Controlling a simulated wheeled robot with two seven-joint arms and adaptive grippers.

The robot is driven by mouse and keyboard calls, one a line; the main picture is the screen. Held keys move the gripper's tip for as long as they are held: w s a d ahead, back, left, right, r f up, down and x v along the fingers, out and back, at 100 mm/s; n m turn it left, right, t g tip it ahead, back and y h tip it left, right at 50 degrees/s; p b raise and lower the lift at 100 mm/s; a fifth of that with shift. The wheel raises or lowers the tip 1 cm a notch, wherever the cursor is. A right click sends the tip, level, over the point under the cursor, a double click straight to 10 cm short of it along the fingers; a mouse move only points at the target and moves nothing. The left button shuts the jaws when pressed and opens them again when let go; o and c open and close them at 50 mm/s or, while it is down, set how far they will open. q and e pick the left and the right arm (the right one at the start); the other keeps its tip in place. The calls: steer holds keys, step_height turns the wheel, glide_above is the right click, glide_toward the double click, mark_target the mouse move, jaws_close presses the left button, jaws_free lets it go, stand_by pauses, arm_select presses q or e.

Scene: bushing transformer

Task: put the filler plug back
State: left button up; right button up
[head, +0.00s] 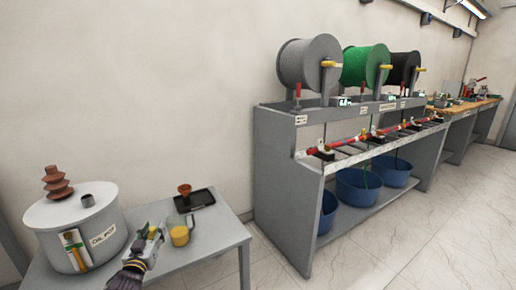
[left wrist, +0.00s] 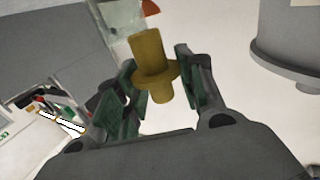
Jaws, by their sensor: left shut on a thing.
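The grey oil pot (head: 75,245) stands on the table at left, with a ribbed brown bushing (head: 57,183) and a short dark filler neck (head: 87,201) on its lid. My left gripper (head: 150,240) is beside the pot, to its right and below the lid's height in the picture. In the left wrist view my left gripper (left wrist: 158,80) is shut on the brass filler plug (left wrist: 151,50), a stepped piece with a wide flange. The plug is apart from the pot. My right gripper is out of view.
A jug of yellow oil (head: 180,234) stands just right of my left gripper. A cable-reel bench (head: 283,195) stands to the right.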

arm_select(q)
steer(key=s+d+r+m+h, duration=0.1)
steer(key=s+d+m+h, duration=0.1)
steer(key=d, duration=1.2)
steer(key=s+d+r+m+h, duration=0.1)
steer(key=s+d+h, duration=0.4)
steer(key=d, duration=1)
steer(key=shift+s+d+r+m+g, duration=0.3)
steer(key=shift+s+r+m+g, duration=0.1)
steer(key=shift+s+m, duration=0.35)
steer(key=shift+w, duration=0.1)
